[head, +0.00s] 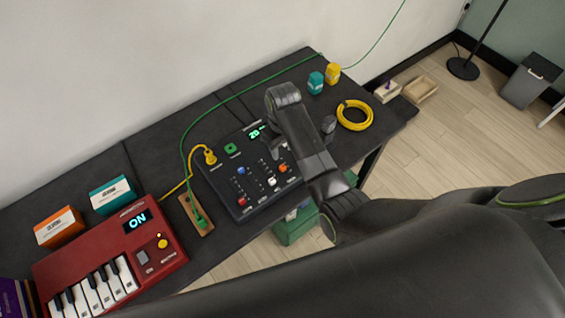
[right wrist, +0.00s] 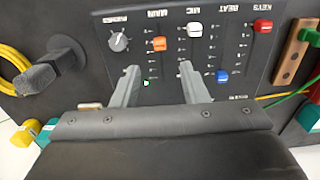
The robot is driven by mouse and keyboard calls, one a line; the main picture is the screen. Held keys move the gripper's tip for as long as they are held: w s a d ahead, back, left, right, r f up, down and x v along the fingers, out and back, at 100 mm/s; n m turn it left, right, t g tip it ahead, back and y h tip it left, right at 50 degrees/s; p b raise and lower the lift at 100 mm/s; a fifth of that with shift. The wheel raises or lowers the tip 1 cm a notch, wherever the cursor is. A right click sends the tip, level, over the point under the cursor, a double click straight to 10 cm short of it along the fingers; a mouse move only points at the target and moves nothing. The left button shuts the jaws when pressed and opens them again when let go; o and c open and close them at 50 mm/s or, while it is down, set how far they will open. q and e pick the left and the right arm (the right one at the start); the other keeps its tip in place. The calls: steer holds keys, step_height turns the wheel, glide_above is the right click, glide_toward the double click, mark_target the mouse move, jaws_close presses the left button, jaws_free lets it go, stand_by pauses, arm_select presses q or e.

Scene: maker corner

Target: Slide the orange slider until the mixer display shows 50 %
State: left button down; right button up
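The black mixer (head: 222,183) lies on the dark table, its lit display (head: 254,133) reading about 20, with the end partly hidden by my right arm. The orange slider (head: 283,168) shows just left of my forearm. In the right wrist view the orange slider (right wrist: 158,44) sits in the slot labelled MAIN, near the slot's label end. My right gripper (right wrist: 160,68) is open over the mixer, its fingertips apart. The orange slider is a little beyond the tips, between their lines, with nothing held. In the head view the gripper (head: 273,148) is mostly covered by my wrist. My left gripper is not in view.
White (right wrist: 194,30), blue (right wrist: 222,76) and red (right wrist: 263,26) sliders and a grey knob (right wrist: 119,41) sit nearby. A microphone (head: 329,124) and coiled yellow cable (head: 354,115) lie right of the mixer. A red keyboard (head: 110,260) stands left, a green cable (head: 236,97) behind.

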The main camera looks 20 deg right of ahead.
mark_target(283, 166)
step_height(283, 166, down, 9)
steer(key=shift+f, duration=0.1)
stand_by(0.3)
jaws_close()
